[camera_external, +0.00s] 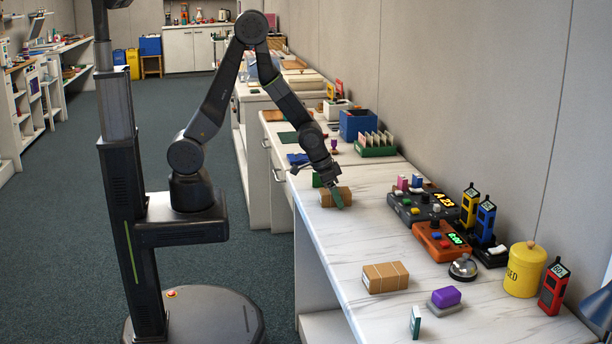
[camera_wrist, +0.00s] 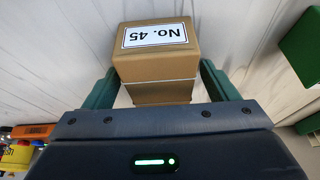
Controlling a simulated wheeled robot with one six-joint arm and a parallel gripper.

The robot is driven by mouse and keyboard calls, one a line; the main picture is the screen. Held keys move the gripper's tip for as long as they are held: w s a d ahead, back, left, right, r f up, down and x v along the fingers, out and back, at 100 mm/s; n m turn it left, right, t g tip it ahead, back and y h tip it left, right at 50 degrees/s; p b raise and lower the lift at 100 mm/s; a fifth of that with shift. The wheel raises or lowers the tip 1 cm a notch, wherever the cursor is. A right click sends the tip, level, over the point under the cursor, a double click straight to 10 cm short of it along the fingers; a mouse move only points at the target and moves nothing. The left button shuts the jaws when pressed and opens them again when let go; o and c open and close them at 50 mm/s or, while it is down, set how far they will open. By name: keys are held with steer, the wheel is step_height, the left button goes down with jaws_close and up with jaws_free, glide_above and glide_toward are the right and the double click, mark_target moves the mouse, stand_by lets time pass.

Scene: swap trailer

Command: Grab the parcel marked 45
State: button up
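The parcel marked "No. 45" (camera_wrist: 157,62) is a brown box with a white label, upside down in the wrist view. It lies between my gripper's two green fingers (camera_wrist: 158,85), one along each side. Narrow strips of pale counter show between the box and the fingers, so my gripper looks open around it. In the external view this brown parcel (camera_external: 327,199) rests on the white counter near its left edge, and my gripper (camera_external: 334,188) reaches down over it, partly covering it. A second brown parcel (camera_external: 385,277) lies nearer the front; its label is not readable.
Control boxes (camera_external: 440,240), a bell (camera_external: 463,267), a yellow canister (camera_external: 524,268) and handheld devices (camera_external: 486,220) stand to the right. A green card rack (camera_external: 376,146) and blue bin (camera_external: 357,124) stand behind.

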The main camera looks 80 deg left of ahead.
steer(key=c, duration=1.1)
steer(key=shift+r, duration=0.15)
